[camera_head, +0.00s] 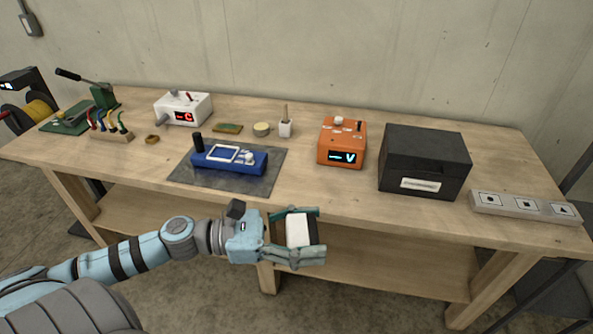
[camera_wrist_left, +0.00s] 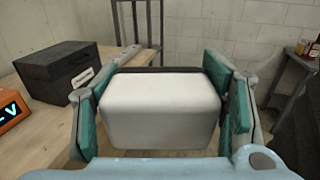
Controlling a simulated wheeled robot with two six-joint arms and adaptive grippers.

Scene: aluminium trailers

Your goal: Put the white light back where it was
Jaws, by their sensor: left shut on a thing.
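The white light (camera_head: 299,231) is a white block with a dark strip along its far side. My left gripper (camera_head: 318,233) is shut on it, with a finger on each side, and holds it in front of the table's front edge, clear of the tabletop. In the left wrist view the white light (camera_wrist_left: 160,105) fills the space between the teal finger pads. Its underside is hidden. My right gripper is in neither view.
On the wooden table (camera_head: 330,198), a grey strip with symbols (camera_head: 523,206) lies at the right end. Beside it stand a black box (camera_head: 424,165) and an orange meter (camera_head: 341,145). A blue device (camera_head: 229,159) lies on a dark mat (camera_head: 271,176).

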